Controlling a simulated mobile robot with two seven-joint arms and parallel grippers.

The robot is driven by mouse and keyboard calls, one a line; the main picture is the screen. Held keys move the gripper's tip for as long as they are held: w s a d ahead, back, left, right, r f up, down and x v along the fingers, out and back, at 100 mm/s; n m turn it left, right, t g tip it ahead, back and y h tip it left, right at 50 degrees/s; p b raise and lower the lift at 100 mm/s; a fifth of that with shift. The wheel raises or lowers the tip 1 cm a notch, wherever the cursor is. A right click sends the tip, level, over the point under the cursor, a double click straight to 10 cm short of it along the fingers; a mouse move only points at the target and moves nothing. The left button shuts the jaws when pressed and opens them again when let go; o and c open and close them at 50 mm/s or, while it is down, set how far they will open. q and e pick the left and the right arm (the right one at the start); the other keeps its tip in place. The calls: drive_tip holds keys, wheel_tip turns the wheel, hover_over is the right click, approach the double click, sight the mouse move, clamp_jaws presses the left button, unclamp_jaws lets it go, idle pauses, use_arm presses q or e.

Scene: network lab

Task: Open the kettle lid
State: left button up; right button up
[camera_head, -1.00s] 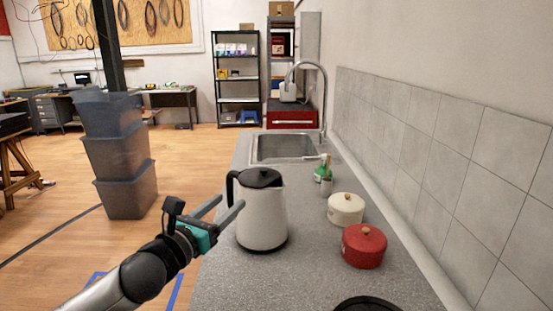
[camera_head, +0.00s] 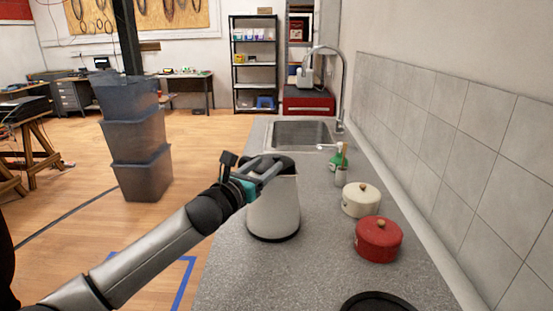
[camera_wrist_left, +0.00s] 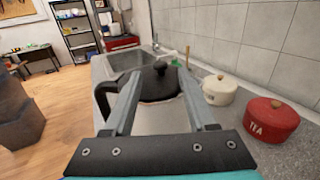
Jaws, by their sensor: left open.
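The white kettle (camera_head: 273,212) stands upright on the grey counter, with a black lid and handle. In the left wrist view the black lid (camera_wrist_left: 160,82) is closed, with its small knob showing between the fingers, and the black handle (camera_wrist_left: 106,97) is at the left. My left gripper (camera_head: 272,167) is open at the level of the kettle's top and partly hides the lid in the head view. Its fingers reach toward the lid from the near side; I cannot tell whether they touch it. My right gripper is not in view.
A cream pot (camera_head: 361,200) and a red pot (camera_head: 378,240) stand right of the kettle. A black round object (camera_head: 378,303) lies at the front. The sink (camera_head: 302,134) and tap (camera_head: 343,85) are behind. A tiled wall (camera_head: 450,150) bounds the counter's right side.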

sight(274, 159)
use_arm(q)
drive_tip(key=shift+b+x, duration=0.5)
drive_tip(key=shift+x, duration=2.55)
drive_tip(key=shift+c, duration=0.2)
clamp_jaws()
